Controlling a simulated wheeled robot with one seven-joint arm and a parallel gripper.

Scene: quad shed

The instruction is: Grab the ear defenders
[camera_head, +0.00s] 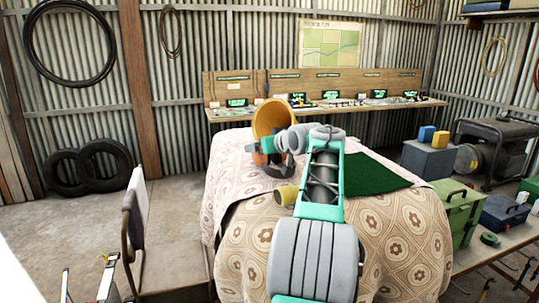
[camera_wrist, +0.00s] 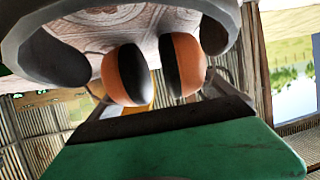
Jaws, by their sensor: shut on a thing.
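The ear defenders (camera_head: 259,158) show as a small patch of orange at the end of my arm, over the table. In the wrist view their two orange cups with black pads (camera_wrist: 125,76) hang close together in the middle of the picture. My gripper (camera_head: 271,156) is shut on the ear defenders. The arm partly hides them in the head view, and their headband cannot be made out clearly.
The table under a patterned cloth (camera_head: 390,235) holds a yellow-orange bucket-like thing (camera_head: 272,117), a small yellow item (camera_head: 286,195) and a green mat (camera_head: 375,172). A chair (camera_head: 135,215) stands left. Toolboxes (camera_head: 458,210) stand right. A workbench (camera_head: 225,113) runs behind.

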